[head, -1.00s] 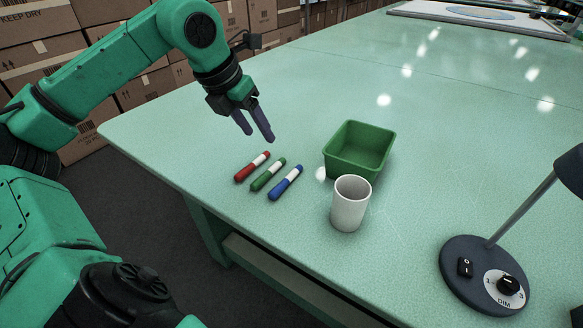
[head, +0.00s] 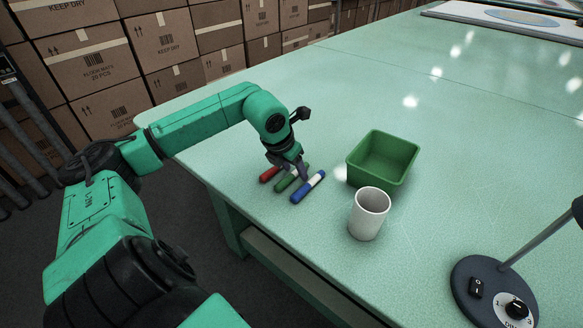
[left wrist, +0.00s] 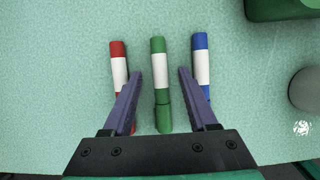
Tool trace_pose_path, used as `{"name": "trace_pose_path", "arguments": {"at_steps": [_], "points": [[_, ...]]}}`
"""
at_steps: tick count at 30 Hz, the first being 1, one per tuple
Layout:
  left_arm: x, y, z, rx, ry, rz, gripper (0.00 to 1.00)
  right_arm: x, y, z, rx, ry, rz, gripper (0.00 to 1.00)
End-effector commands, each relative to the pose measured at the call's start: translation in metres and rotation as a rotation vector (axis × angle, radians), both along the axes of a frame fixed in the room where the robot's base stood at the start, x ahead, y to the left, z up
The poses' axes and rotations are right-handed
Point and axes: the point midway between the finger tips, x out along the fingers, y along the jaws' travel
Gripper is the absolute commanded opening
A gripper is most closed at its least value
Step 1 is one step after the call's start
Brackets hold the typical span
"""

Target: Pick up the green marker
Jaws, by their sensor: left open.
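The green marker (left wrist: 160,98) lies on the table between a red marker (left wrist: 119,72) and a blue marker (left wrist: 201,62). In the head view the green marker (head: 285,184) is partly hidden by my left gripper (head: 302,172). In the left wrist view my left gripper (left wrist: 173,85) is open, with one finger on each side of the green marker. The fingers partly cover the red and blue markers. My right gripper is not in view.
A green bin (head: 352,172) and a white cup (head: 368,216) stand right of the markers. A lamp base (head: 480,268) stands at the front right. Stacked boxes (head: 165,45) are behind the table. The table's far middle is clear.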

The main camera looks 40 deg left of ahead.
Motion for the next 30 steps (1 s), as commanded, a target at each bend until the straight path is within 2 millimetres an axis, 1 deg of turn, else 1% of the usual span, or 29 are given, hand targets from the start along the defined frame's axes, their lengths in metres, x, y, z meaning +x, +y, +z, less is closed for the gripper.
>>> {"name": "trace_pose_path", "arguments": {"at_steps": [2, 3, 5, 6, 7, 17, 21, 23, 26, 30], "points": [[0.0, 0.0, 0.0, 0.0, 0.0, 0.0, 0.58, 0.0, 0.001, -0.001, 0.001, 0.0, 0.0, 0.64], [0.0, 0.0, 0.0, 0.0, 0.0, 0.0, 0.51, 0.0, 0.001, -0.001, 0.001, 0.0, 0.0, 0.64], [0.0, 0.0, 0.0, 0.0, 0.0, 0.0, 0.28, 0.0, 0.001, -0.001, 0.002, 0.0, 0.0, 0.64], [0.0, 0.0, 0.0, 0.0, 0.0, 0.0, 0.13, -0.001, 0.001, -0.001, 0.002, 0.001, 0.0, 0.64], [0.0, 0.0, 0.0, 0.0, 0.0, 0.0, 0.01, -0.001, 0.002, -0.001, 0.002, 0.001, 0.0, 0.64], [0.0, 0.0, 0.001, 0.0, 0.0, 0.0, 0.0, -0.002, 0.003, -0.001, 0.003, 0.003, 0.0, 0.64], [0.0, 0.0, 0.011, 0.001, -0.002, 0.0, 0.0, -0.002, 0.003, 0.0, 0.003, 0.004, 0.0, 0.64], [0.001, 0.0, 0.022, 0.0, -0.004, 0.001, 0.0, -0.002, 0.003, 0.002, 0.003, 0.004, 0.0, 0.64], [0.001, 0.0, 0.053, -0.002, -0.008, 0.0, 0.0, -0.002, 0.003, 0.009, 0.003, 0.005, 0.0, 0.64], [0.002, -0.001, 0.113, -0.004, -0.01, -0.002, 0.0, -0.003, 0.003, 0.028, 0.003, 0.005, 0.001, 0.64]]}}
